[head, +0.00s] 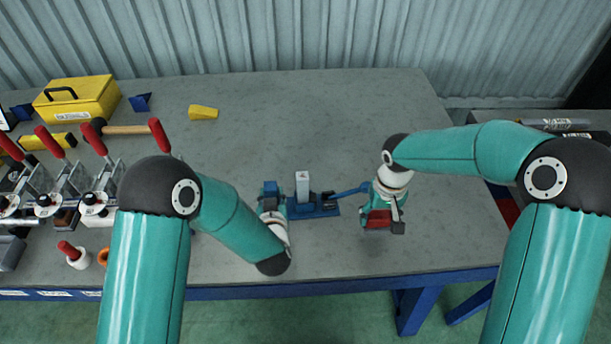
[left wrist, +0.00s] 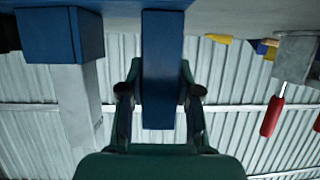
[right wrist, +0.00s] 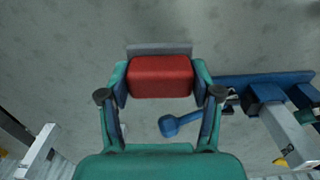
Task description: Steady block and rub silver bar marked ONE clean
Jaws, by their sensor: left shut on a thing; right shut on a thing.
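A blue block (head: 318,208) sits near the table's front edge with a silver bar (head: 302,186) standing upright in it. A dark mark shows near the bar's top, too small to read. My left gripper (head: 270,193) is shut on the block's blue post (left wrist: 162,75), left of the bar. The bar also shows in the left wrist view (left wrist: 80,105). My right gripper (head: 379,214) is shut on a red rubbing block (right wrist: 160,77) with a grey face. It is right of the blue block, apart from the bar, which shows in the right wrist view (right wrist: 288,135).
A blue lever with a round end (right wrist: 168,126) reaches from the block toward my right gripper. Toggle clamps with red handles (head: 100,140), a hammer (head: 130,130) and a yellow toolbox (head: 78,98) stand at left. The table's back right is clear.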

